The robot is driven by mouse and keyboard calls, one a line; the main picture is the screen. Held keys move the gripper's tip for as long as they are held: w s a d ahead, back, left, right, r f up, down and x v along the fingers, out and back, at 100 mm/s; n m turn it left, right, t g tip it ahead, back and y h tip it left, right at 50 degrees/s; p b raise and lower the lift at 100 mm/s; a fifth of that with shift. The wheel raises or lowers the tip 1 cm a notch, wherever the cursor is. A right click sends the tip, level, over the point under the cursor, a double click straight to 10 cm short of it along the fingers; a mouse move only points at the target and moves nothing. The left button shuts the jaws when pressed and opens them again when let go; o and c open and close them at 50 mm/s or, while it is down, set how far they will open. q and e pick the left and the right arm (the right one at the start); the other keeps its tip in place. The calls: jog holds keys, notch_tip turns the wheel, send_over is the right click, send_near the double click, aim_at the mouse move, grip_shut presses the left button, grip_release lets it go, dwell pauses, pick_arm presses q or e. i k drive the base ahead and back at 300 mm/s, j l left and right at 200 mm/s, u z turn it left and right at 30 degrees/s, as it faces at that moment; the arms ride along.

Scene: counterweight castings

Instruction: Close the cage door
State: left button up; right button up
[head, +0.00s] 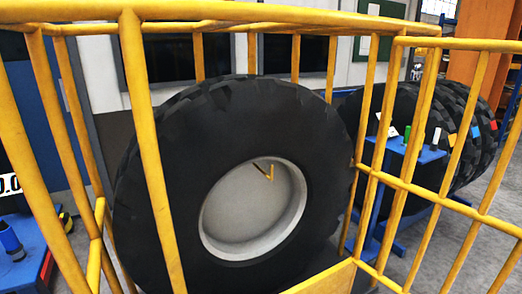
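The yellow tubular cage (147,120) fills the near view, with its top bar running across the picture. A large black tyre (240,115) with a pale grey rim (235,215) stands upright inside it. At the right a lower barred yellow panel (460,44) runs off toward the right edge. It looks like the cage door, standing out at an angle, but its hinge and latch cannot be made out and its right end is cut off. Neither of my grippers is in view.
More black tyres (470,125) stand behind at the right. A blue stand (415,150) with small coloured items is in front of them. Another blue surface (18,275) with a small blue object is at the lower left. Grey floor shows at the lower right.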

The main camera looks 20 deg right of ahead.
aim_at(480, 216)
jog(key=k+l+u, duration=0.15)
jog(key=k+l, duration=0.15)
jog(key=l, duration=0.3)
jog(key=k+l+u, duration=0.1)
jog(key=k+l, duration=0.2)
jog(key=l, duration=0.25)
jog(key=k+l+u, duration=0.15)
jog(key=k+l, duration=0.2)
jog(key=l, duration=0.15)
jog(key=k+l+u, duration=0.1)
jog(key=k+l, duration=0.3)
jog(key=k+l+u, duration=0.1)
jog(key=l, duration=0.3)
jog(key=k+l+u, duration=0.1)
jog(key=k+l, duration=0.35)
jog(key=l, duration=0.2)
jog(key=k+l+u, duration=0.15)
jog(key=k+l, duration=0.1)
jog(key=l, duration=0.3)
jog(key=k+l+u, duration=0.1)
jog(key=l, duration=0.3)
jog(key=k+l+u, duration=0.1)
jog(key=l, duration=0.35)
jog(key=l+u, duration=0.2)
jog(key=l, duration=0.65)
jog(key=l+u, duration=0.1)
jog(key=l, duration=0.75)
jog(key=i, duration=0.05)
